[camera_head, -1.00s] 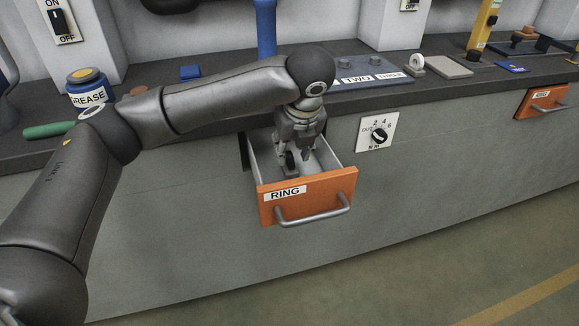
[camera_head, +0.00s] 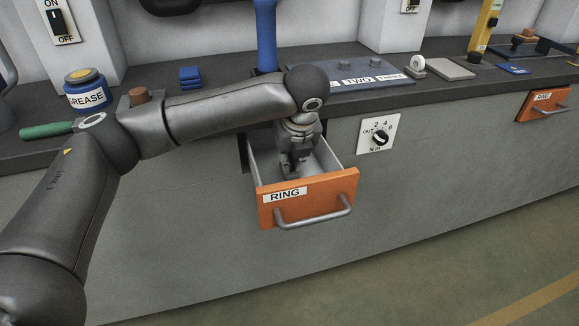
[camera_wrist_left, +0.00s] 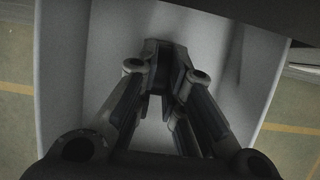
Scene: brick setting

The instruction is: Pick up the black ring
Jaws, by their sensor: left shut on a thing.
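The orange drawer labelled RING (camera_head: 320,190) stands pulled out from the grey bench front. My left gripper (camera_head: 290,172) reaches down inside it. In the left wrist view, the left gripper (camera_wrist_left: 162,82) is shut on the black ring (camera_wrist_left: 166,58), a dark piece between its fingertips near the drawer's pale floor. The fingers hide much of the ring, and its hole does not show clearly. In the head view the ring is hard to tell from the dark fingers. My right gripper is not in view.
The drawer's pale walls (camera_wrist_left: 250,75) surround the gripper closely. On the bench top are a grease tin (camera_head: 88,95), a green-handled tool (camera_head: 48,130), blue blocks (camera_head: 190,77) and a labelled plate (camera_head: 365,77). A dial (camera_head: 379,138) is right of the drawer.

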